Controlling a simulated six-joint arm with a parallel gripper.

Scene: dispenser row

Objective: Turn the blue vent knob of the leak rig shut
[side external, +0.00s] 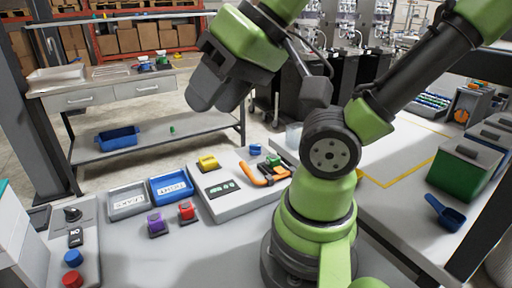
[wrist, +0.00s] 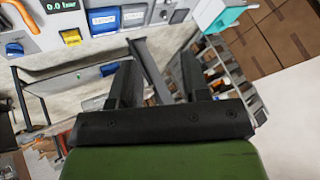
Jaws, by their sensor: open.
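The leak rig (side external: 235,205) is a light grey box on the bench, with a small display, a yellow knob (side external: 208,162) and an orange hose (side external: 262,180). A small blue knob (side external: 255,149) sits at its far right corner. In the wrist view, the blue knob (wrist: 14,48) is at the left edge, beside the yellow knob (wrist: 71,38). Its exact turn angle is too small to read. My gripper (side external: 217,100) hangs well above the rig, apart from it. In the wrist view my gripper (wrist: 160,80) is open, with nothing between its fingers.
A grey tray (side external: 127,213) and a blue tray (side external: 155,195) lie left of the rig, near purple (side external: 156,225) and red (side external: 187,211) blocks. A switch panel (side external: 88,240) is at far left. A side table (side external: 95,95) stands behind, across a gap.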

